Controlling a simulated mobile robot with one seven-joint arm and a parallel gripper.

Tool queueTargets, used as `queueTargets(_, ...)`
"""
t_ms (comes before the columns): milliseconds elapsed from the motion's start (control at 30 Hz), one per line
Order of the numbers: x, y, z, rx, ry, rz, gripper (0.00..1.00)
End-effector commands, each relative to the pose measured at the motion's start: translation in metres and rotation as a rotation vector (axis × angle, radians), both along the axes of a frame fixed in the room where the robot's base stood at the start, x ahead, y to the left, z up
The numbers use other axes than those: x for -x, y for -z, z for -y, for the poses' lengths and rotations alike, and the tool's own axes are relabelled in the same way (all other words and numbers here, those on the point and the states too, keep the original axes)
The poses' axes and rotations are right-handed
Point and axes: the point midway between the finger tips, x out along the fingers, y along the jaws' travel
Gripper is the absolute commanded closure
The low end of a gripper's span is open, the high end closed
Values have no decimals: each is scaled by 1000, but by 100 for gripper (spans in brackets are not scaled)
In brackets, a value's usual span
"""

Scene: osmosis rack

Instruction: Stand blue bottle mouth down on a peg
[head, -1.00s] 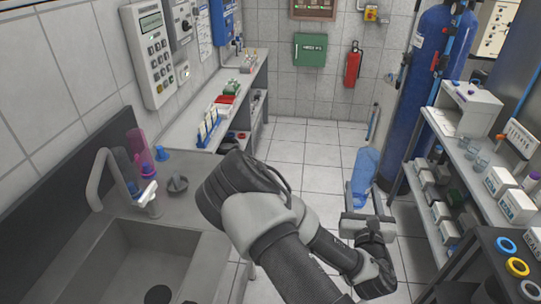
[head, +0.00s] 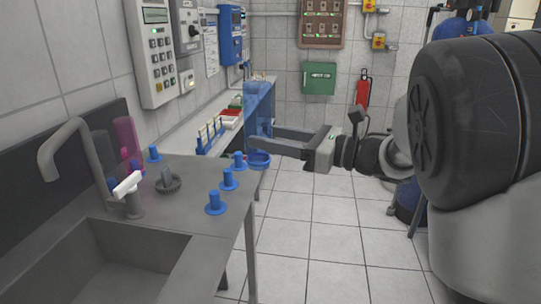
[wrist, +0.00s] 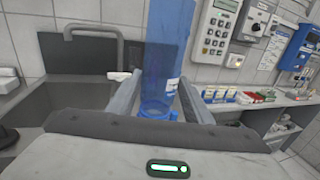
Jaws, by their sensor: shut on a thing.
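The translucent blue bottle (head: 258,103) is held upright, with a darker blue ring at its lower end; I cannot clearly tell which end is the mouth. My gripper (head: 262,143) is shut on its lower part, reaching in from the right. The bottle appears just beyond the counter's right edge in the head view. In the wrist view the bottle (wrist: 170,55) rises between my fingers (wrist: 157,100). Blue pegs stand free on the counter: a front one (head: 215,204), a middle one (head: 228,181), a back one (head: 238,161) and one near the wall (head: 153,154).
A pink translucent bottle (head: 127,138) and a fainter one stand behind the tap (head: 80,150). A grey knobbed part (head: 168,181) lies on the counter (head: 190,225) beside the sink (head: 110,260). A shelf with tube racks (head: 210,134) runs along the wall.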

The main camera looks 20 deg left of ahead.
Motion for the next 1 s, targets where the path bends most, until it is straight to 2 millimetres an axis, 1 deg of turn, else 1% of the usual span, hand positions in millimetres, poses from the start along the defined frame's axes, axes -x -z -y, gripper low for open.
queueTargets(167,3,0,-8,1,-8,-2,80)
queueTargets(1000,11,29,-78,1,-8,-2,80)
